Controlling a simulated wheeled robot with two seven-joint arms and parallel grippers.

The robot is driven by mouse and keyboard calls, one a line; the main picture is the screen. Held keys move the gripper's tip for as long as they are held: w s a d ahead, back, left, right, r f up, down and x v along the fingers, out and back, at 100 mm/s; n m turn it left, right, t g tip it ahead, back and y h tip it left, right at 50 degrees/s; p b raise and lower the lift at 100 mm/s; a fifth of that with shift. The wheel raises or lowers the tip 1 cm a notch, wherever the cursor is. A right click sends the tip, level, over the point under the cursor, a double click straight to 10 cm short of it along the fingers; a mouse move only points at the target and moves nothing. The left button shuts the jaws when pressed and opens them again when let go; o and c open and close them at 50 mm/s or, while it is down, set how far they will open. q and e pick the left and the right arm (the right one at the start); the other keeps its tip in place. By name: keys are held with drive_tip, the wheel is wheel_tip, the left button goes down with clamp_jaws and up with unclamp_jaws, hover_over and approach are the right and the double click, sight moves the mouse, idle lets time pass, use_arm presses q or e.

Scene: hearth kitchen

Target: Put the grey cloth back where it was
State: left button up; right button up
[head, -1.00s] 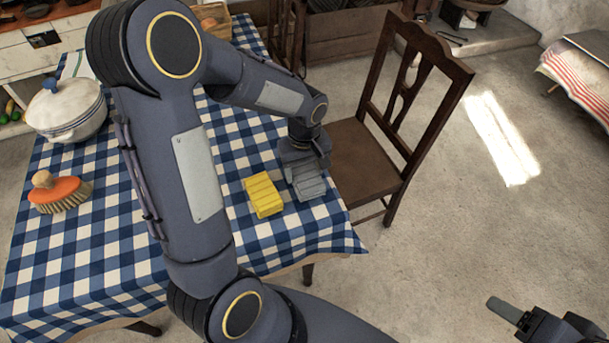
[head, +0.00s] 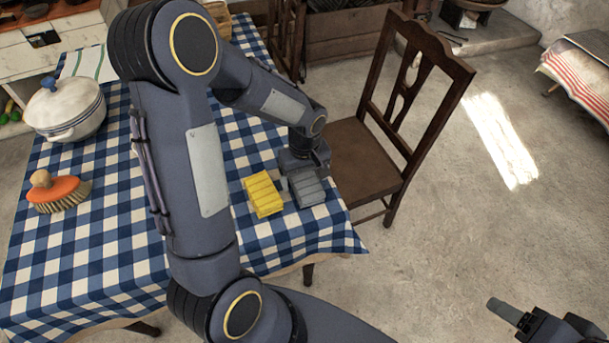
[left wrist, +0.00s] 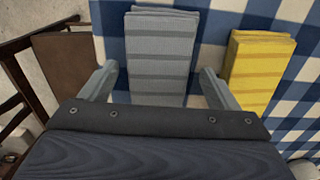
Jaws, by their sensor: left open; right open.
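The grey cloth (head: 307,188) lies folded on the blue checked tablecloth near the table's right edge, just right of the yellow cloth (head: 264,194). My left gripper (head: 303,168) is right at the grey cloth. In the left wrist view the grey cloth (left wrist: 160,55) lies between the two open fingers of my left gripper (left wrist: 155,85), with a gap on each side. The yellow cloth (left wrist: 258,70) is to the right of the right finger there. My right gripper (head: 508,312) is low at the right over the floor, partly out of frame, open and empty.
A white lidded pot (head: 65,108) and an orange brush (head: 60,192) stand on the table's left part. A wooden chair (head: 375,150) stands close to the table's right edge. A striped towel (head: 90,64) lies at the back.

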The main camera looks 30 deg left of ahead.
sight(304, 180)
use_arm(q)
drive_tip(key=shift+r, duration=0.5)
wheel_tip(304, 180, up, 11)
drive_tip(key=p, duration=0.1)
drive_tip(key=s+d+r+m+t+h, duration=0.2)
drive_tip(key=s+m, duration=0.2)
drive_tip(key=s, duration=0.4)
drive_tip(key=s+d+r+m+t+h, duration=0.1)
drive_tip(key=s+d+r+m+t, duration=0.1)
drive_tip(key=s, duration=0.7)
drive_tip(key=shift+d+r+m+t+h, duration=0.25)
drive_tip(key=shift+r+m+t+h, duration=0.15)
drive_tip(key=shift+r+m+t, duration=0.6)
drive_tip(key=shift+s+f, duration=0.1)
drive_tip(key=shift+r+p, duration=0.6)
drive_tip(key=shift+p, duration=0.25)
